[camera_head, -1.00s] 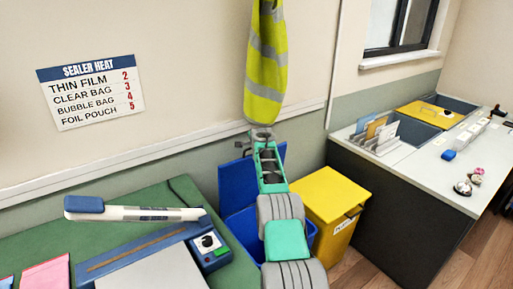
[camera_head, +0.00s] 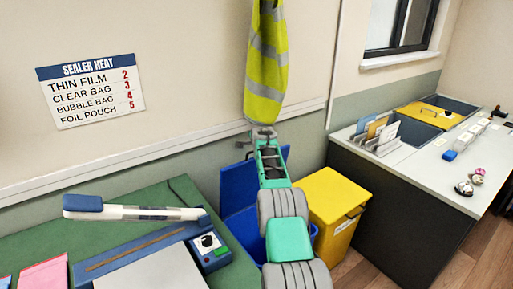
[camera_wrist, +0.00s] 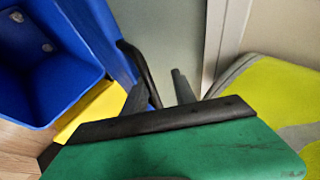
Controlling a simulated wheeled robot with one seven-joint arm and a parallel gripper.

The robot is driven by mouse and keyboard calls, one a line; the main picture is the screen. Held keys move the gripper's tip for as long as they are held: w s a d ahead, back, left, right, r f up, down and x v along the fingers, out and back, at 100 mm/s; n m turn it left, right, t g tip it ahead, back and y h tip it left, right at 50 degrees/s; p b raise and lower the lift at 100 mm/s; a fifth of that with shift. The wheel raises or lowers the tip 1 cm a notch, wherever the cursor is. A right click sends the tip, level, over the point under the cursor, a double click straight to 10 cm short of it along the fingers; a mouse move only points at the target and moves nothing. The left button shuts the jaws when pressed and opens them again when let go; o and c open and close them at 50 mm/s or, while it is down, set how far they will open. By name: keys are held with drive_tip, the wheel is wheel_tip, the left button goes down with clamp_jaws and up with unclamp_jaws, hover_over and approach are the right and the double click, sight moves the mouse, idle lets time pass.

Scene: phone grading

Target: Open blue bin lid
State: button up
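The blue bin (camera_head: 246,236) stands against the wall, partly hidden behind my arm. Its blue lid (camera_head: 238,187) is raised, leaning up toward the wall. In the wrist view the open bin (camera_wrist: 45,75) shows its inside with small pale items at the bottom. The lid (camera_wrist: 95,30) rises beside it with a curved black handle (camera_wrist: 140,72). My gripper (camera_wrist: 163,85) has its two dark fingers apart. The handle's lower end lies close to the left finger; I cannot tell whether they touch. In the head view my gripper (camera_head: 264,132) is up near the wall rail.
A yellow bin (camera_head: 332,198) with its lid closed stands just right of the blue bin. A hi-vis vest (camera_head: 266,60) hangs on the wall above my gripper. A green bench with a sealer (camera_head: 135,212) is at left; a grey counter (camera_head: 425,165) is at right.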

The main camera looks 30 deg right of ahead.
drive_tip(key=b+v, duration=0.1)
drive_tip(key=v, duration=0.5)
drive_tip(key=shift+a+r, duration=0.25)
drive_tip(key=shift+r, duration=0.15)
drive_tip(key=shift+c, duration=0.2)
